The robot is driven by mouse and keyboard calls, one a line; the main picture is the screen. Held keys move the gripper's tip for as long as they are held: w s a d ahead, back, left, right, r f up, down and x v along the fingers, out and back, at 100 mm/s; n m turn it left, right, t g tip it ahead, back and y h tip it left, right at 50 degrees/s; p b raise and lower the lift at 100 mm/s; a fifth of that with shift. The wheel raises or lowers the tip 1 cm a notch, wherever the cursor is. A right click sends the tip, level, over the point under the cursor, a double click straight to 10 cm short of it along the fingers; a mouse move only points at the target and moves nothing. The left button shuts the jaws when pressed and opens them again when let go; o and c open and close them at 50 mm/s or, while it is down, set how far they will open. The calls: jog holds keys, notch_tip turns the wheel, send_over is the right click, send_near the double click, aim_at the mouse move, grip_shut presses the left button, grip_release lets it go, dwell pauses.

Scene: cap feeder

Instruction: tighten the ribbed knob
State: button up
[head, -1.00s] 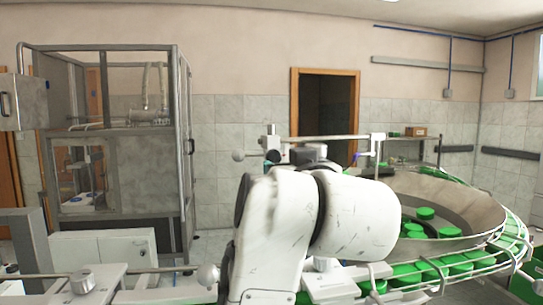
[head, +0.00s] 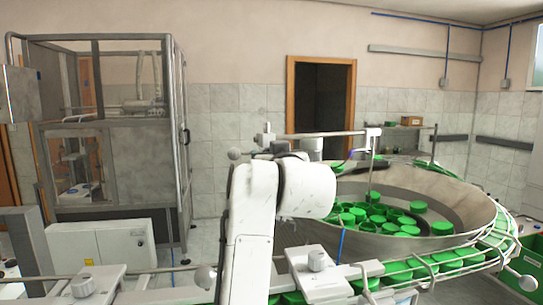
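A grey ribbed-looking knob (head: 317,259) stands upright on a metal bracket at the lower middle, just right of my white arm. A similar grey knob (head: 82,284) sits on a plate at the lower left. Which of the two the task means I cannot tell. My arm rises in the middle of the head view and bends to the right. I cannot make out my gripper; the arm's bulk hides what lies behind it.
A large metal feeder bowl (head: 468,200) holds many green caps (head: 376,209). A guide track with green caps (head: 447,259) curves around it. A metal-framed cabinet (head: 110,170), a white box (head: 103,249) and a green crate (head: 515,262) stand around. A horizontal rail (head: 315,135) crosses behind my arm.

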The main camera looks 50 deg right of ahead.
jog(key=shift+c, duration=0.2)
jog(key=c, duration=1)
